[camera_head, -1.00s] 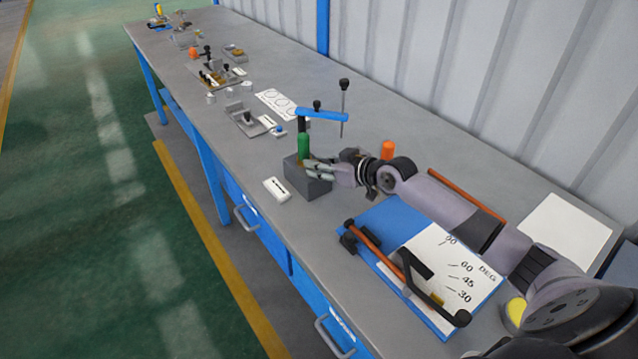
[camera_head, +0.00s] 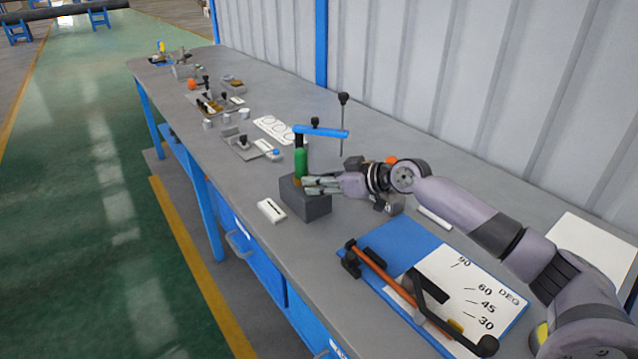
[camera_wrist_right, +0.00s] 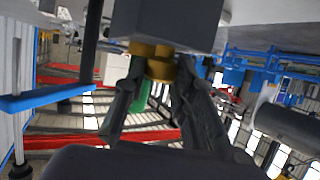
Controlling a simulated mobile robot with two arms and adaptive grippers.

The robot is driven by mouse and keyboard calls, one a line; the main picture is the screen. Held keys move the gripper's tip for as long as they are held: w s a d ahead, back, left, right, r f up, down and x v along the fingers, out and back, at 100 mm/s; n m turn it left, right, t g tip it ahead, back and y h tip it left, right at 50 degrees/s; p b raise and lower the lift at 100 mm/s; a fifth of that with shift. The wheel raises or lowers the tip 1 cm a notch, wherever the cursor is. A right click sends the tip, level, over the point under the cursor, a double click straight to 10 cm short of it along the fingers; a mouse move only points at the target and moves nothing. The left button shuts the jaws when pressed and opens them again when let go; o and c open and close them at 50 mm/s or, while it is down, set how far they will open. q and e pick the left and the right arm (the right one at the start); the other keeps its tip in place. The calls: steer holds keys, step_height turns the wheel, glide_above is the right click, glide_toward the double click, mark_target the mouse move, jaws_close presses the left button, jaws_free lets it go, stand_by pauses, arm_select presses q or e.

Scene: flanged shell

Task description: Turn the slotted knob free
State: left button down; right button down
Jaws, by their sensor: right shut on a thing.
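A dark grey block (camera_head: 312,203) stands on the bench with a green upright cylinder (camera_head: 301,162) at its top and a blue bar (camera_head: 320,132) above. My right gripper (camera_head: 306,185) is at the block's top, by the cylinder's foot. In the right wrist view the block (camera_wrist_right: 168,20) hangs upside down at the top. A brass knob (camera_wrist_right: 160,69) sits against it, with a gap between two lobes on the block side. My right gripper's fingers (camera_wrist_right: 160,76) are shut on the knob, one on each side. The left gripper is not in view.
A blue and white angle board (camera_head: 400,240) with a handled lever lies in front of my right arm. A small white labelled plate (camera_head: 271,210) lies left of the block. Several fixtures stand farther along the bench (camera_head: 350,165). A corrugated wall runs behind it.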

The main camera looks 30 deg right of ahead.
steer(key=c, duration=1.3)
jaws_free()
steer(key=shift+v, duration=5.95)
